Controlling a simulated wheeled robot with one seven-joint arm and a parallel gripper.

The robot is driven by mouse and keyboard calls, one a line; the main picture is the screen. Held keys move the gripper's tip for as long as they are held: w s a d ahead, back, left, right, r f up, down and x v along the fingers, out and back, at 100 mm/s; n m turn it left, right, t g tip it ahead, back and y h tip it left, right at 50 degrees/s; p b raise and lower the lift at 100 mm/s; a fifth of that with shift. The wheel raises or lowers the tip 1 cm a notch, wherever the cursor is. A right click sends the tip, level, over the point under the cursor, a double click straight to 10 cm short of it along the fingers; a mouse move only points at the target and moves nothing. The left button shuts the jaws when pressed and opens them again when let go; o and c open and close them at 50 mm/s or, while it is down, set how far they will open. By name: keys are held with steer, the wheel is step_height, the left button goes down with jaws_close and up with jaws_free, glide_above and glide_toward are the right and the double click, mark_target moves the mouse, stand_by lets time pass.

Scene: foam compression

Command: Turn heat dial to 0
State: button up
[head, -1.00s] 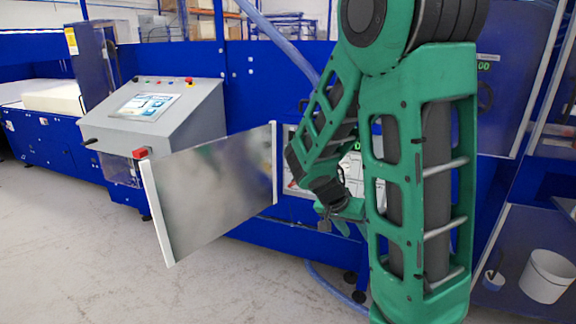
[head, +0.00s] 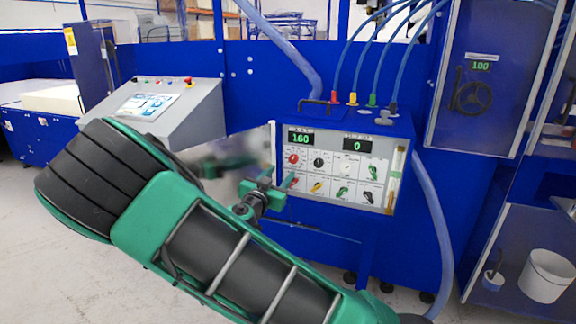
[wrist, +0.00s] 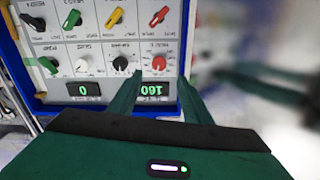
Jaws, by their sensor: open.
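The control panel (head: 338,172) has a display reading 160 (head: 300,138) and another display reading 0 (head: 357,145). Below the 160 display is a red dial (head: 293,159), the likely heat dial; its label is too small to read. In the upside-down wrist view the red dial (wrist: 159,63) sits between the two finger lines. My gripper (head: 279,182) is open in front of the panel's left part. In the wrist view my gripper (wrist: 160,77) has its fingers on either side of the 160 display and red dial, with nothing held. Contact cannot be told.
A black dial (head: 318,163) is beside the red one, with several coloured knobs around and below. A reflective open door (head: 222,172) stands left of the panel. Hoses (head: 375,50) rise from the box top. A grey console (head: 165,108) is further left.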

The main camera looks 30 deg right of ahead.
mark_target(292, 160)
steer(key=x, duration=1)
steer(key=shift+w+d, duration=0.1)
steer(key=shift+d, duration=0.1)
steer(key=shift+c, duration=0.7)
steer(key=c, duration=0.9)
steer(key=shift+a, duration=0.3)
steer(key=shift+d, duration=0.2)
